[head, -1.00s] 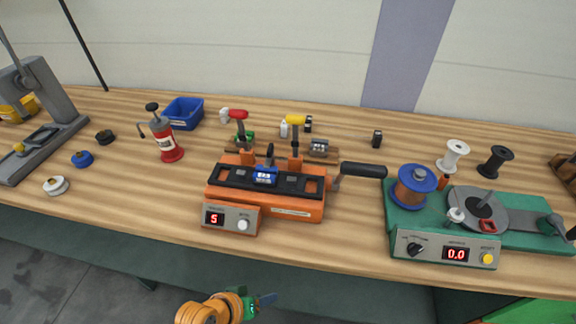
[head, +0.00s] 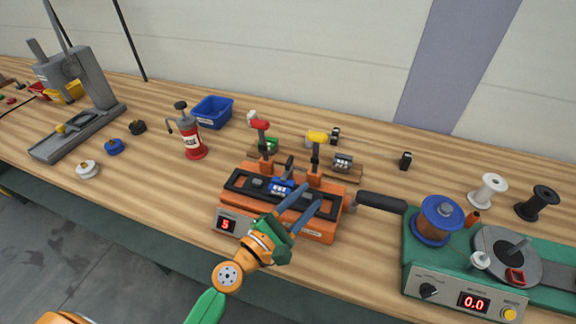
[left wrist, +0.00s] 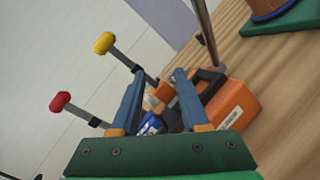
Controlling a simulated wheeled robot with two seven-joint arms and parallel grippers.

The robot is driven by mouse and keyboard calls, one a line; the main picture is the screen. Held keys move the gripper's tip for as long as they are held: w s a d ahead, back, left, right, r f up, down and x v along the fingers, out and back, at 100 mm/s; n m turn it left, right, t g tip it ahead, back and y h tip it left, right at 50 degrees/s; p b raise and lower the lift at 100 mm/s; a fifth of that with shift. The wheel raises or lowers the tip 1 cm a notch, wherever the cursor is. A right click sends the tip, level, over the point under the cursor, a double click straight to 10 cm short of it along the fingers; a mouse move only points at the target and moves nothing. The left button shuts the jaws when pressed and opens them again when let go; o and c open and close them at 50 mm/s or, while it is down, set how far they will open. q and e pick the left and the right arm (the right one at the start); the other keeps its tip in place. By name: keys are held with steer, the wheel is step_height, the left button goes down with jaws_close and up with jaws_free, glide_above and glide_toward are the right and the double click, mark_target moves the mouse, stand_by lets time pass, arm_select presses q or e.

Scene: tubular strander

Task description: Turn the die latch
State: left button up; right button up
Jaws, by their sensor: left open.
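The orange strander unit (head: 300,224) stands at the table's front edge, with a black top frame and a blue die block (head: 283,186) in its middle. A small black upright lever (head: 290,166), perhaps the die latch, stands just behind the blue block. A red-knobbed lever (head: 260,125) and a yellow-knobbed lever (head: 317,137) stand upright behind it. My left gripper (head: 311,197) is open and empty over the unit's front right part, fingers pointing at it. In the left wrist view the blue block (left wrist: 150,124) shows between the fingers; the small black lever is not clear there. My right gripper is not in view.
A black crank handle (head: 381,202) sticks out on the unit's right. Beyond it stands a green winder (head: 412,257) with a copper spool. A red oil can (head: 191,140) and a blue bin (head: 212,111) stand back left.

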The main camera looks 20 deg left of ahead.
mark_target(287, 168)
arm_select(q)
steer(key=w+a+n+y, duration=0.1)
steer(key=a+n+y, duration=0.1)
steer(key=n, duration=0.2)
steer(key=w+a+f+n+y, duration=0.1)
steer(key=a+n+y, duration=0.1)
steer(key=a+n, duration=0.1)
steer(key=w+a+f+n+t+y, duration=0.1)
steer(key=w+a+n+y, duration=0.1)
steer(key=n, duration=0.3)
steer(key=shift+a+f+n+y, duration=0.15)
steer(key=shift+a+n+y, duration=0.1)
steer(key=shift+n+y, duration=0.05)
steer(key=w, duration=0.6)
steer(key=shift+w+d+b, duration=0.15)
steer(key=shift+w+b, duration=0.15)
steer(key=shift+w, duration=0.1)
steer(key=shift+s, duration=0.1)
steer(key=shift+c, duration=0.2)
jaws_close()
